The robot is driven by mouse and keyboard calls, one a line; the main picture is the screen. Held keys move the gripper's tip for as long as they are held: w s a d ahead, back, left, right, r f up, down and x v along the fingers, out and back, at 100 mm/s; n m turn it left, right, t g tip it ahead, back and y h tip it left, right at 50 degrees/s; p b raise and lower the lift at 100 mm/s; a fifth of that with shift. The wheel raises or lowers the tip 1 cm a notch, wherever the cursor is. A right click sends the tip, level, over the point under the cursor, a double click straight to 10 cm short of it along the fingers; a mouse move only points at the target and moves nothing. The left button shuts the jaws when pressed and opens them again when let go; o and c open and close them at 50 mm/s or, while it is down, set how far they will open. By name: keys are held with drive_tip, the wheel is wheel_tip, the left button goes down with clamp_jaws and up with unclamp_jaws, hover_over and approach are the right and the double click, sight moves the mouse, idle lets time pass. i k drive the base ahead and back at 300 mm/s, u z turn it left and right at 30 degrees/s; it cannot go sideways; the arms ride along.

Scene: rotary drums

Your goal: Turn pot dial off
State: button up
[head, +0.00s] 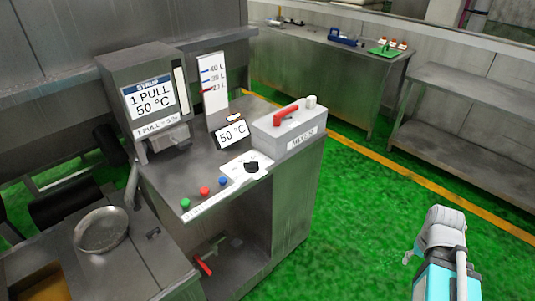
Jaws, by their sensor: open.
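A black dial (251,167) sits on a white plate (233,165) on top of the steel counter unit. I take it to be the pot dial, but its markings are too small to read. Part of my arm, white and turquoise, shows at the lower right, apart from the counter unit and to the right of it. My gripper itself cannot be made out in the head view.
Green (185,203), red (204,191) and blue (222,181) buttons line the counter front. A grey box (290,127) with a red lever (286,116) stands behind the dial. A syrup dispenser (150,95) stands at left. Green floor (355,215) is clear to the right.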

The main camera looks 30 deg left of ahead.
sight(250, 166)
drive_tip(key=u, duration=0.35)
drive_tip(key=i, duration=0.95)
drive_tip(key=u, duration=0.85)
